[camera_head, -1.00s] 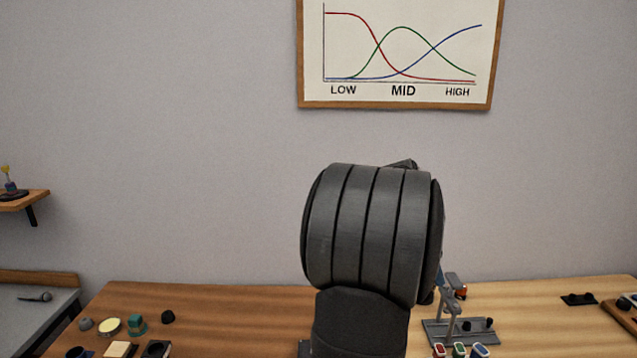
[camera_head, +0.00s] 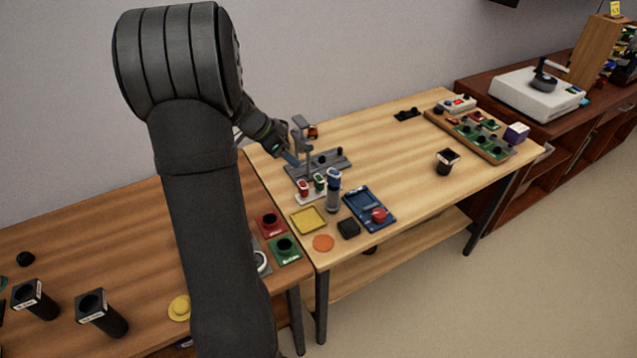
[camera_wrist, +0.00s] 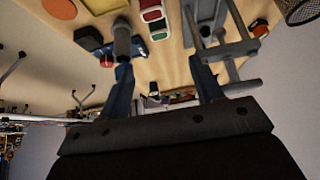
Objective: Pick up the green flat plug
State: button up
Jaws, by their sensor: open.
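A small green-topped piece (camera_head: 319,183) stands between a red one (camera_head: 303,188) and a blue one (camera_head: 334,175) on a pale holder on the light wooden table. Flat green pieces (camera_head: 480,138) also lie in the wooden tray at the right. I cannot tell which is the green flat plug. My gripper (camera_head: 288,156) is beside the grey stand, behind the holder, partly hidden by its own arm. In the wrist view, its blue fingers (camera_wrist: 160,68) are apart with nothing held between them. Blurred red and green pieces (camera_wrist: 156,25) lie beyond the fingertips there.
The grey stand (camera_head: 300,135) with its upright post is close to my gripper. A grey cylinder (camera_head: 334,199), yellow tray (camera_head: 309,221) and blue tray (camera_head: 377,208) with a red knob stand in front. A black cup (camera_head: 446,161) is further right. The table's middle is fairly clear.

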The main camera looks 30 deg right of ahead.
send_near(318, 178)
jog(key=x, duration=0.3)
jog(key=shift+x, duration=2.9)
jog(key=c, duration=1.1)
